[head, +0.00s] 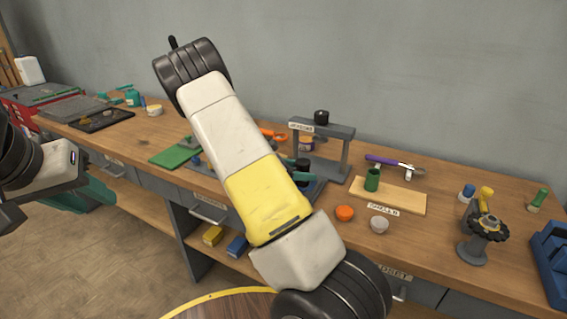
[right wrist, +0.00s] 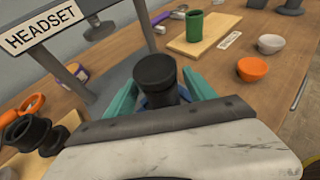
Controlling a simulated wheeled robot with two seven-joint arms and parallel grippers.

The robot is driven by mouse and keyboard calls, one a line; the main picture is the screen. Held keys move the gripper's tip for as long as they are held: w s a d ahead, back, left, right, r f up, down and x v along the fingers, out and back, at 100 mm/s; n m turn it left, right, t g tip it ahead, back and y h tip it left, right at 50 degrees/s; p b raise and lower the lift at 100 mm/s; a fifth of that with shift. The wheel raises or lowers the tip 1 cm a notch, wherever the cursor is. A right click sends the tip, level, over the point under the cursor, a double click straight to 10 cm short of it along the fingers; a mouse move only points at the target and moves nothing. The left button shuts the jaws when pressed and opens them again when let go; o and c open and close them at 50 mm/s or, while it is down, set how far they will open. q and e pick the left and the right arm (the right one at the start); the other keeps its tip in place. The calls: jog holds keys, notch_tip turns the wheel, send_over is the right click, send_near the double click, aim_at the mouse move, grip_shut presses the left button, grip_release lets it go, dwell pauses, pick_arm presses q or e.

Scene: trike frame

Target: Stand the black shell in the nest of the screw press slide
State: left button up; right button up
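The black shell (right wrist: 156,78) stands between the teal fingers of my right gripper (right wrist: 160,88) in the right wrist view. It looks roughly upright, with a wider top. Blue shows low around it between the fingers; its base is hidden, so I cannot tell whether it sits in the nest. Whether the fingers press on it is unclear. In the head view the shell (head: 303,164) shows beside my right forearm, under the grey screw press (head: 333,148). The forearm hides much of the slide. My left gripper (head: 88,197), with teal fingers, hangs at the left, in front of the bench.
The press uprights and its HEADSET sign (right wrist: 44,27) are close to my right gripper. To the right are a board (head: 390,195) with a green cup (head: 372,180), an orange bowl (head: 344,213) and a grey bowl (head: 379,225). Black parts (right wrist: 30,132) lie left of the gripper.

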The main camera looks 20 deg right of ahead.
aim_at(297, 170)
jog(key=v, duration=0.7)
jog(key=shift+a+r, duration=0.1)
jog(key=shift+a, duration=0.3)
dwell(0.3)
jog(key=s+a+r+m+t+y, duration=0.1)
jog(key=s+a+r+m+y, duration=0.3)
jog(key=s, duration=0.4)
jog(key=s+a+r+m+t+y, duration=0.2)
jog(key=s+a+r+m+y, duration=0.3)
jog(key=s+r+m, duration=0.3)
jog(key=s+a+r+m+t+y, duration=0.2)
jog(key=s+a+r+m+y, duration=0.3)
jog(key=s+r, duration=0.3)
jog(key=shift+s+a+m+y, duration=0.2)
jog(key=shift+s+m+y, duration=0.3)
jog(key=shift+s+y, duration=0.25)
jog(key=shift+w, duration=0.1)
